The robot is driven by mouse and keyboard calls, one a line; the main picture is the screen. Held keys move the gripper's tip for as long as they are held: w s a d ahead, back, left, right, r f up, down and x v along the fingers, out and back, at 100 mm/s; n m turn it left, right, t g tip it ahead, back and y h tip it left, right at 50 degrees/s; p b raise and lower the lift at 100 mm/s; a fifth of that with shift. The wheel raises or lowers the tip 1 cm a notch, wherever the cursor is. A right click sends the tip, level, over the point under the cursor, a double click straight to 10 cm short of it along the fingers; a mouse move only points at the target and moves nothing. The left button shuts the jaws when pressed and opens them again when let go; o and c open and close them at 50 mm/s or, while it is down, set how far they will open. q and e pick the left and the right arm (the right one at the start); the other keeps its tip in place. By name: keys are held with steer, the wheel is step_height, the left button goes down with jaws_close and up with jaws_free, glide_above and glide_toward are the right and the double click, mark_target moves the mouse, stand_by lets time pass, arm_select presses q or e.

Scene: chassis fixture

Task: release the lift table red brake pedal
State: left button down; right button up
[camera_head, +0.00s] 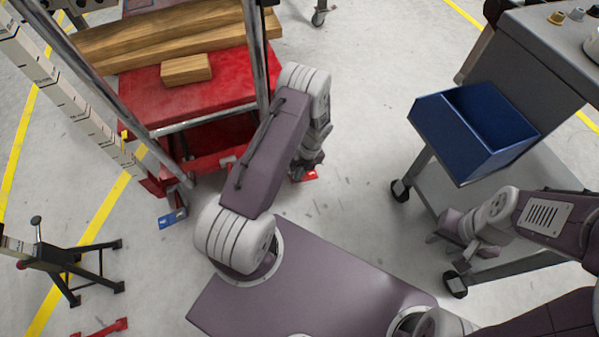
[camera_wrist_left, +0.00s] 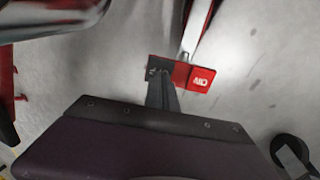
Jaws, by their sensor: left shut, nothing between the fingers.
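The red brake pedal (camera_head: 309,176) sits low at the right front corner of the red lift table (camera_head: 215,85). In the left wrist view the red pedal (camera_wrist_left: 201,79) shows a white mark on its right part. My left gripper (camera_wrist_left: 157,74) is shut and empty, its fingertips over the darker left part of the pedal; whether they touch it I cannot tell. In the head view my left gripper (camera_head: 298,172) is beside the pedal and partly covers it. My right gripper (camera_head: 450,246) looks open and empty, low beside the grey cart, away from the pedal.
A blue pedal (camera_head: 173,218) is at the lift table's left front corner. Wood beams (camera_head: 165,35) and a small wood block (camera_head: 186,69) lie on the table. A grey cart with a blue bin (camera_head: 450,130) stands right. A black stand (camera_head: 75,260) is lower left.

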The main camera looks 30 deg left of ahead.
arm_select(q)
steer(key=shift+s+a+p, duration=0.1)
steer(key=shift+p, duration=0.3)
steer(key=shift+s+a+p, duration=0.15)
steer(key=shift+s+p, duration=0.05)
steer(key=shift+p, duration=0.45)
steer(key=shift+f, duration=0.2)
steer(key=shift+w+d+r, duration=0.2)
steer(key=shift+w+d, duration=0.3)
steer(key=shift+w, duration=0.05)
